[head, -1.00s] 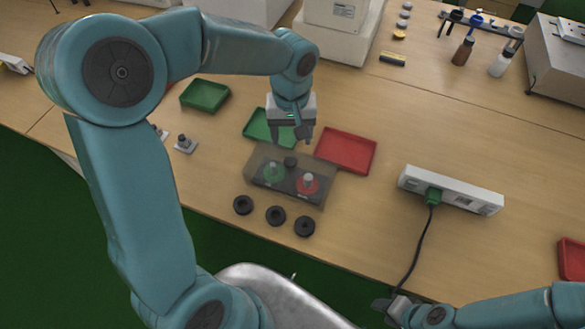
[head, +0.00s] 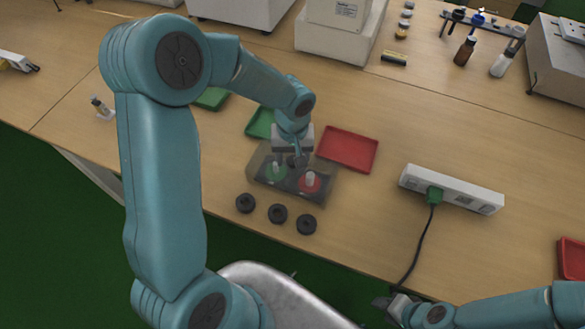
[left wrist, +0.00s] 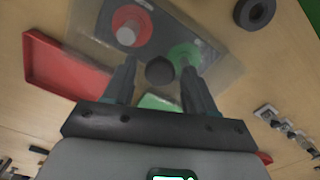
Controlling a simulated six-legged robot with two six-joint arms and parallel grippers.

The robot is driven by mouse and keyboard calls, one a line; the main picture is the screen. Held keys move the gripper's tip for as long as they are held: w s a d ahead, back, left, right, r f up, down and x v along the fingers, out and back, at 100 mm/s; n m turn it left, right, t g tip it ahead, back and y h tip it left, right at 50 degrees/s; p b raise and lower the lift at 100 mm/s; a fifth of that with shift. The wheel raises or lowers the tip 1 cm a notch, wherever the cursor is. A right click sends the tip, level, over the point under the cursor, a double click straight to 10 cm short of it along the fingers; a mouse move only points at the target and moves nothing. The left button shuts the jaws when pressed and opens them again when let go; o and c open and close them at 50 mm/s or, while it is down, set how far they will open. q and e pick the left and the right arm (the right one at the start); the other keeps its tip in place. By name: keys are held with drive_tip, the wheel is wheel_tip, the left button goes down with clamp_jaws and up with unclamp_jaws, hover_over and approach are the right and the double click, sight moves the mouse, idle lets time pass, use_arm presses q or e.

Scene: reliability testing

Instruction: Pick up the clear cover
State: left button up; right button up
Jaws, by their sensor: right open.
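The clear cover (head: 262,157) is a see-through box on the table, with a black knob (left wrist: 160,70) on top. Under it, a dark base carries a green disc (head: 274,175) and a red disc (head: 310,183), each with a pale post. My left gripper (head: 293,160) is just above the cover, pointing down. In the left wrist view, the left gripper's fingers (left wrist: 158,72) are apart, one on each side of the knob, with gaps visible; contact cannot be told. My right gripper (head: 384,303) is open and empty near the table's front edge.
Three black rings (head: 278,213) lie in front of the cover. A red tray (head: 347,149) is close behind on the right, and a green tray (head: 260,124) is behind, partly hidden. A white power strip (head: 452,189) with a plugged cable lies to the right.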

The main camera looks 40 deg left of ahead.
use_arm(q)
clamp_jaws()
drive_tip(key=shift+r, duration=0.1)
